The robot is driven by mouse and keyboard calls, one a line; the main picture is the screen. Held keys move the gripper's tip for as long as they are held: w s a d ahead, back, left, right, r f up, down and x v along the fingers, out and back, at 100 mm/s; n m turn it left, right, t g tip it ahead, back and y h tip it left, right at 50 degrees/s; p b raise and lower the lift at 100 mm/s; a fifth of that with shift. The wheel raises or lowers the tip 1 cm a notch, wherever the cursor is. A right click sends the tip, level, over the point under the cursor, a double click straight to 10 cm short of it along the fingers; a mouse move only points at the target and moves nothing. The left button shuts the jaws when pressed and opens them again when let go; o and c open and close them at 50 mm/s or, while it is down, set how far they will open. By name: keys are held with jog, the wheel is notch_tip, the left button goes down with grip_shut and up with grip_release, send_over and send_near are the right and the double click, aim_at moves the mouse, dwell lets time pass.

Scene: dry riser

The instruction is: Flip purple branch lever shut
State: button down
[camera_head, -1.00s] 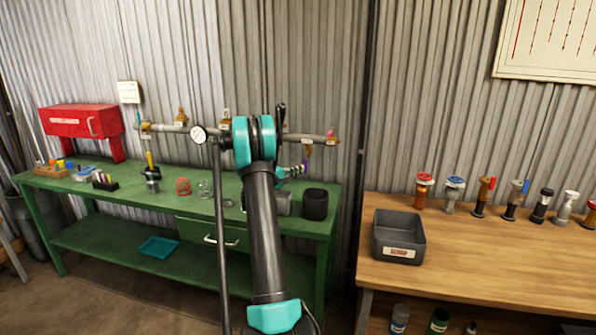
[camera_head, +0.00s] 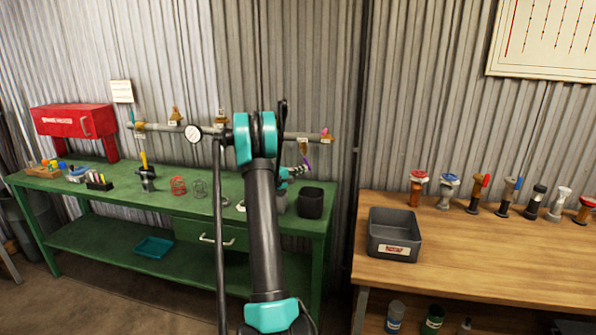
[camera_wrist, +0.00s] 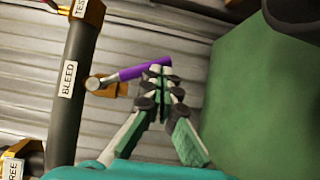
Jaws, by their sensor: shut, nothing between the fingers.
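The purple lever (camera_wrist: 140,70) crosses the wrist view from its round silver pivot on a brass valve (camera_wrist: 105,88), sticking out sideways from the grey pipe (camera_wrist: 68,90) labelled BLEED. In the head view the purple lever (camera_head: 308,164) shows small, below the right end of the pipe. My gripper (camera_wrist: 160,73) is shut and empty. Its fingertips are at the lever's free end and overlap it in the picture; I cannot tell whether they touch. In the head view my gripper (camera_head: 299,170) is small beside the lever, partly behind my arm.
The green bench (camera_head: 120,190) stands under the pipe, with a dark cup (camera_head: 311,203) at its right end. A pressure gauge (camera_head: 193,133) and other brass valves sit along the pipe. A wooden bench (camera_head: 470,245) with a grey bin (camera_head: 394,236) is at right.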

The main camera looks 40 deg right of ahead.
jog(key=s+d+r+n+t+h, duration=0.1)
jog(key=s+d+r+n+h, duration=0.1)
jog(key=s+d+r+n, duration=0.1)
jog(key=shift+s+d+r+n, duration=0.3)
jog(key=shift+s+r+n, duration=0.2)
jog(key=shift+s+r, duration=0.1)
dwell(0.5)
jog(key=shift+h, duration=0.3)
dwell(0.4)
jog(key=shift+a, duration=0.1)
jog(key=r+v, duration=0.2)
jog(key=v, duration=1.4)
jog(key=shift+a+r, duration=0.35)
jog(key=shift+a, duration=0.2)
jog(key=shift+s, duration=0.15)
